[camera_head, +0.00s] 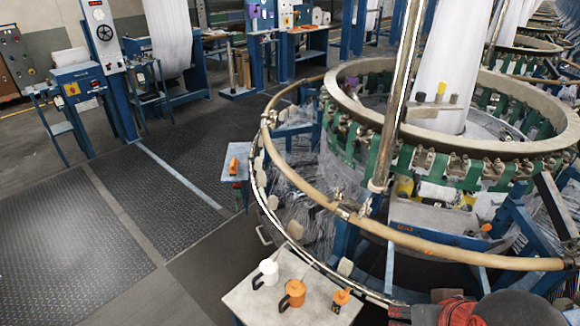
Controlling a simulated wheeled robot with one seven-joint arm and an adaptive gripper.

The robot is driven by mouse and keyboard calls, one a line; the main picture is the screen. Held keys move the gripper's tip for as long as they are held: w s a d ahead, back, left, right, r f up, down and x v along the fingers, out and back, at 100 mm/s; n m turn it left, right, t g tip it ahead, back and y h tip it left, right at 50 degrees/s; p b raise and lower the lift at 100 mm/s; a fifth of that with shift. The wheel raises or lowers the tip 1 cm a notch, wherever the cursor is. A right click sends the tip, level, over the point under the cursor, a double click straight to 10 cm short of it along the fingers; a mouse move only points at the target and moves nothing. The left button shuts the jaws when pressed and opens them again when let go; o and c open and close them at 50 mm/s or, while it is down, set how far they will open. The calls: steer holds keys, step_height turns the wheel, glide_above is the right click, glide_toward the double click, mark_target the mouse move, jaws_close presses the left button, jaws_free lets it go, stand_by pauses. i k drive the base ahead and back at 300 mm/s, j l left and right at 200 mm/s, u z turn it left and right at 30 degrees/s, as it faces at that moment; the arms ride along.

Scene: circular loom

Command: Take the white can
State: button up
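The white can (268,271) stands upright near the left back edge of a small grey side table (240,300), with a dark handle on its left side and a thin spout. An orange can (294,292) stands just to its right and nearer to me. A second orange can (341,298) stands further right on the same table. Dark, grey and red parts that look like my arm show at the bottom right edge, apart from the white can. My gripper's fingers cannot be made out there.
The circular loom (455,135) with its tan ring rail (420,243) rises right behind the table. An orange object lies on a small blue-grey stand (236,166). The dark floor plates (85,245) at the left are clear.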

mark_target(268, 274)
steer(key=j+u, duration=0.1)
steer(key=j, duration=0.45)
steer(key=j+u, duration=0.1)
steer(key=j, duration=0.45)
steer(key=i+j, duration=0.1)
steer(key=j, duration=0.45)
steer(key=j+u, duration=0.15)
steer(key=j, duration=0.4)
steer(key=i+j+u, duration=0.1)
steer(key=j, duration=0.45)
